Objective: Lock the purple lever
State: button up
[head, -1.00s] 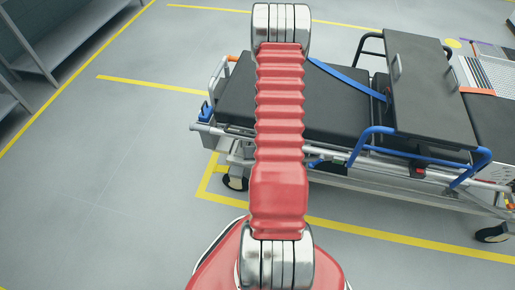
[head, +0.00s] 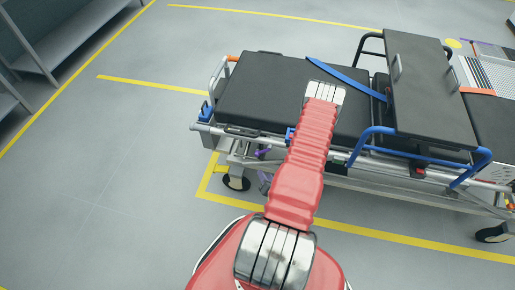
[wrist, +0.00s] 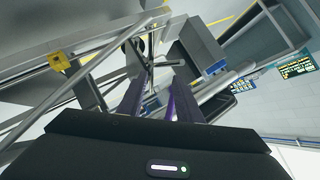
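A small purple part (head: 262,152), which looks like the lever, shows under the near side rail of the stretcher (head: 265,95) in the head view, left of my arm. Another dark purplish piece below it is too small to identify. In the wrist view my gripper (wrist: 158,103) has its two dark fingers apart, with purple along their inner sides, and I see nothing held between them. I cannot pick out the lever for certain in this view. In the head view my gripper is not clearly visible.
Metal tubes (wrist: 90,75) of a frame cross the left of the wrist view, with a yellow fitting (wrist: 61,64). A tilted black board (head: 428,85) stands on the stretcher. Shelving (head: 45,40) is at the far left. The grey floor left of the stretcher is clear.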

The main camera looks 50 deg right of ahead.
jog(key=m+t+h, duration=0.1)
jog(key=t+h, duration=0.1)
send_near(263, 151)
notch_tip(263, 151, down, 2)
jog(key=w, duration=0.2)
jog(key=shift+s+f, duration=0.2)
jog(key=shift+f, duration=0.1)
jog(key=x, duration=1.3)
jog(key=shift+w+d+f, duration=0.15)
jog(key=shift+w, duration=0.15)
grip_shut()
